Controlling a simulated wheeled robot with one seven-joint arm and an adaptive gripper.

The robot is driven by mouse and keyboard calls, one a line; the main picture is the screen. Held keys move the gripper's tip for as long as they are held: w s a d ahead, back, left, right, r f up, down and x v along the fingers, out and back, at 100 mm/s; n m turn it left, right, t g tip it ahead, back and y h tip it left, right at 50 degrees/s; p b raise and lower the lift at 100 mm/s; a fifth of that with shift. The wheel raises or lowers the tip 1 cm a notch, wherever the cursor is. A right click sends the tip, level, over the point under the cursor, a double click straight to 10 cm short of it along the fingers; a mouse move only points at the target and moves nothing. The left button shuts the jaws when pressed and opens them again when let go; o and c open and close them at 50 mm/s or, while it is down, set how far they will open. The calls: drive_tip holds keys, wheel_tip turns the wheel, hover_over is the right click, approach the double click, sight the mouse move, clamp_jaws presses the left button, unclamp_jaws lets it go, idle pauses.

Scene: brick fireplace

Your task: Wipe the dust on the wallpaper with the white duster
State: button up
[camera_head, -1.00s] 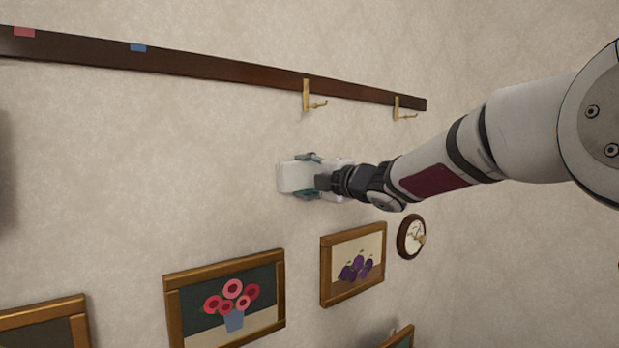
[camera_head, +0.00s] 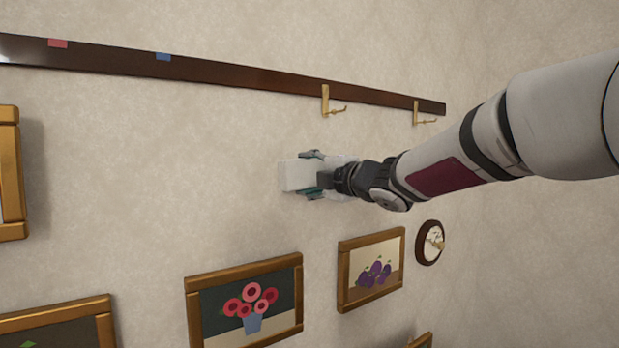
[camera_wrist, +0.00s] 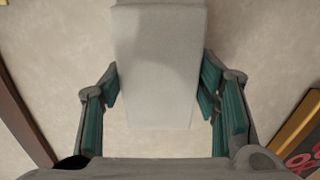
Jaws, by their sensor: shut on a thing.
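The white duster (camera_head: 298,175) is a pale block held at the wallpaper (camera_head: 150,165), below the dark rail. My gripper (camera_head: 313,175) is shut on it, with one finger above and one below in the head view. The wrist view shows the duster (camera_wrist: 158,65) between my gripper's teal-padded fingers (camera_wrist: 160,100). The wallpaper is beige and mottled. I cannot make out distinct dust on it. Whether the duster touches the wall cannot be told for certain, and the face toward the wall is hidden.
A dark wooden rail (camera_head: 230,77) with brass hooks (camera_head: 326,101) runs above. Framed pictures of flowers (camera_head: 245,300) and plums (camera_head: 371,270) hang below, with a small round wall piece (camera_head: 429,243) to the right. A gold frame (camera_head: 12,175) is at the left. Wall left of the duster is bare.

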drive_tip(key=shift+w+d+p, duration=0.25)
drive_tip(key=shift+w+d, duration=0.4)
drive_tip(key=shift+d, duration=0.15)
drive_tip(key=shift+w+d+p, duration=0.25)
drive_tip(key=shift+w+d, duration=0.35)
drive_tip(key=shift+d, duration=0.2)
drive_tip(key=shift+w+d, duration=1.1)
drive_tip(key=shift+d, duration=0.7)
drive_tip(key=shift+s+a, duration=0.3)
drive_tip(key=shift+a, duration=0.3)
drive_tip(key=shift+s+a, duration=0.3)
drive_tip(key=shift+a, duration=0.35)
drive_tip(key=shift+s+a, duration=0.3)
drive_tip(key=shift+a, duration=0.5)
drive_tip(key=shift+c, duration=1)
drive_tip(key=shift+s+a+b, duration=0.2)
drive_tip(key=shift+s+a, duration=0.45)
drive_tip(key=shift+a, duration=0.15)
drive_tip(key=shift+s+a+b, duration=0.2)
drive_tip(key=shift+s+a, duration=0.4)
drive_tip(key=shift+a, duration=0.2)
drive_tip(key=shift+d, duration=0.1)
drive_tip(key=shift+p+v, duration=1)
drive_tip(key=shift+v, duration=1.6)
drive_tip(key=shift+s+d, duration=0.3)
drive_tip(key=shift+d, duration=0.05)
